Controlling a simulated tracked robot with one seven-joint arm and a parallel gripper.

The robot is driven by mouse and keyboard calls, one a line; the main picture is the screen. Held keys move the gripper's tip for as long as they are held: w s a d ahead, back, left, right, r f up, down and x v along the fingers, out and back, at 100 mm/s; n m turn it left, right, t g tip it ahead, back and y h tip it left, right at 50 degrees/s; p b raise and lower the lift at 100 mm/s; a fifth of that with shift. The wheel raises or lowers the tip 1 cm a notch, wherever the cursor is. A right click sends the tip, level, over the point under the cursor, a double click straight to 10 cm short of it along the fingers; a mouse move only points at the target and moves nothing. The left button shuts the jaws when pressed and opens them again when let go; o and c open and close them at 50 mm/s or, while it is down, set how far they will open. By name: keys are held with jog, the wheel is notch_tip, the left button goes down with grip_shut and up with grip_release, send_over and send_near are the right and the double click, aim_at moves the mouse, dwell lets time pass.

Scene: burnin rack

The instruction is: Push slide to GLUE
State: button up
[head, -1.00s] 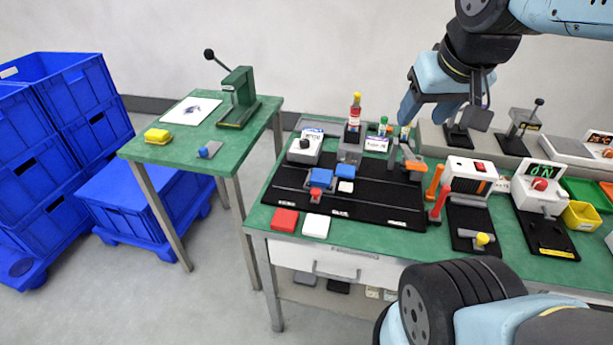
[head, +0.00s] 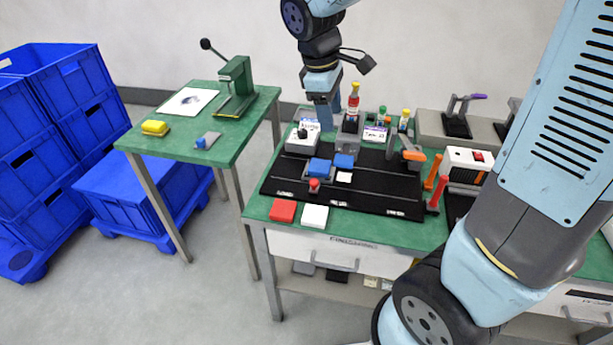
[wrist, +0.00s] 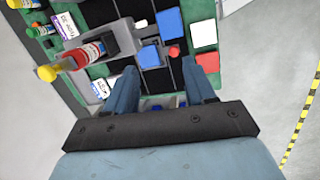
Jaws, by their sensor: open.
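A slide with a blue block (head: 318,168) and a red knob (head: 314,185) at its front sits on the black track board (head: 385,193), left of its middle. The labels on the board's front edge are too small to read. The slide's blue block also shows in the wrist view (wrist: 150,55), above the space between my fingers, with its red knob (wrist: 174,50) to the right. My gripper (head: 326,122) is open and empty, fingers pointing down, behind the board beside the red bottle (head: 352,102). Its spread fingers show in the wrist view (wrist: 163,80).
A white box with a knob (head: 302,138) stands at the left. An orange-handled clamp (head: 411,155) is at the right. Red (head: 283,210) and white (head: 314,216) blocks lie in front.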

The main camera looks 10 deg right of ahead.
aim_at(314, 179)
jog(key=w+a+f+n+h, duration=0.2)
jog(key=w+a+f+n, duration=0.1)
jog(key=a+f+n, duration=0.45)
jog(key=shift+m+g, duration=0.3)
jog(key=shift+m, duration=0.55)
jog(key=x, duration=0.9)
jog(key=a+x, duration=0.1)
jog(key=x, duration=0.4)
jog(key=shift+s+f, duration=0.1)
jog(key=shift+f, duration=0.15)
jog(key=shift+c, duration=0.5)
jog(key=shift+r, duration=0.1)
grip_shut()
